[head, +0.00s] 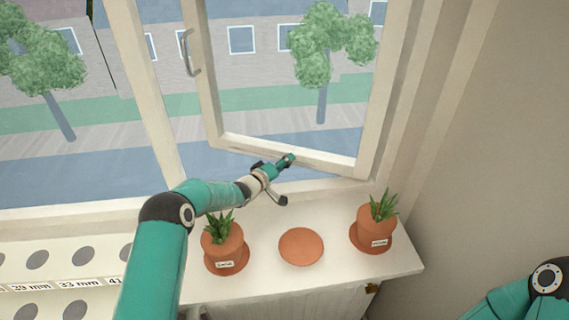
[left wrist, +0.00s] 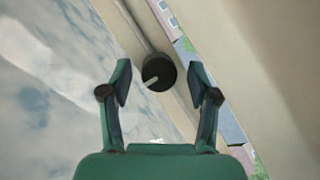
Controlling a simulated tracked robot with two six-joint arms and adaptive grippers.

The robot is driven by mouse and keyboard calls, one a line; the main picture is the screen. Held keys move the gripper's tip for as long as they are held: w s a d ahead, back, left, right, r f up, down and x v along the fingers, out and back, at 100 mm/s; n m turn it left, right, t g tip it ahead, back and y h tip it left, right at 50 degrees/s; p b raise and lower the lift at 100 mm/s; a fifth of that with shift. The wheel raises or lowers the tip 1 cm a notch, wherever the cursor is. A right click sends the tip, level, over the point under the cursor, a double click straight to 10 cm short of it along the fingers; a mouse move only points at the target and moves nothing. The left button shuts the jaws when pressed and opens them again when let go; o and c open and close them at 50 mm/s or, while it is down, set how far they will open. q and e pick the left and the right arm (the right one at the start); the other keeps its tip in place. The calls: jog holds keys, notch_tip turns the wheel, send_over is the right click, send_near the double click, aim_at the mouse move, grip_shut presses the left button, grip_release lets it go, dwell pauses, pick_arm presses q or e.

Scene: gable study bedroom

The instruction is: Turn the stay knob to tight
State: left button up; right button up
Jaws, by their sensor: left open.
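The stay knob (left wrist: 158,73) is round and black with a pale pointer line, and shows in the left wrist view beside a thin grey stay rod (left wrist: 139,27). My left gripper (left wrist: 160,82) is open, with one finger on each side of the knob; I cannot tell whether either touches it. In the head view the left gripper (head: 287,160) is at the bottom rail of the open window sash (head: 240,147), and the knob is not clearly visible there. My right gripper is out of view; only part of the right arm shows at the lower right.
A white board with grey discs (head: 37,259) is at left.

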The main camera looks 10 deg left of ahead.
pick_arm(q)
jog(key=c, duration=1)
jog(key=shift+d, duration=0.2)
jog(key=shift+c, duration=0.8)
jog(key=shift+a, duration=0.2)
jog(key=shift+f+b, duration=0.15)
jog(key=shift+b, duration=0.55)
jog(key=m+y+b, duration=0.1)
jog(key=m+b, duration=0.1)
jog(key=b, duration=0.6)
jog(key=m+y+b, duration=0.1)
jog(key=m+b, duration=0.1)
jog(key=b, duration=0.6)
jog(key=shift+d+f+m+g+y, duration=0.1)
jog(key=shift+d+m+g+y, duration=0.05)
jog(key=shift+m+g+y, duration=0.2)
jog(key=shift+r+m+b, duration=0.2)
jog(key=shift+m+b, duration=0.05)
jog(key=shift+b, duration=0.65)
